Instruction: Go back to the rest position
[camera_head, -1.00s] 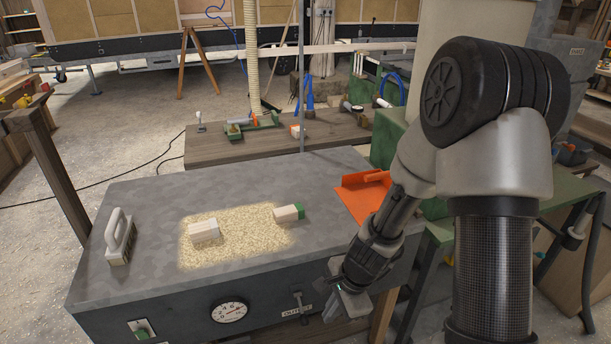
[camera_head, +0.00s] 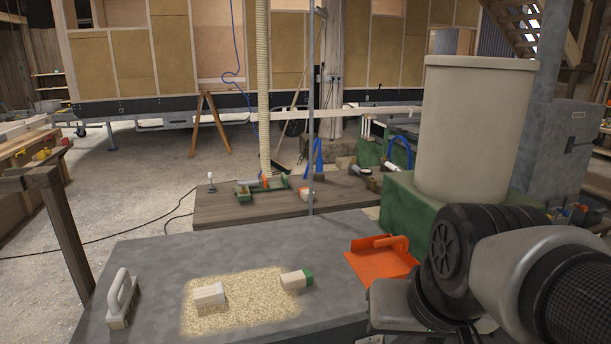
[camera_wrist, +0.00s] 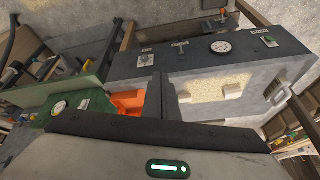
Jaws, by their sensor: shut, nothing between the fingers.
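My gripper (camera_wrist: 162,88) shows in the wrist view with its two dark fingers close together, shut and empty. In the head view my arm is folded at the lower right, and the gripper itself is hidden or out of frame. The grey bench top (camera_head: 150,265) lies to the left of my arm. The gripper touches nothing that I can see.
An orange dustpan (camera_head: 378,262) lies close to my arm. A beige drum (camera_head: 470,130) stands behind it.

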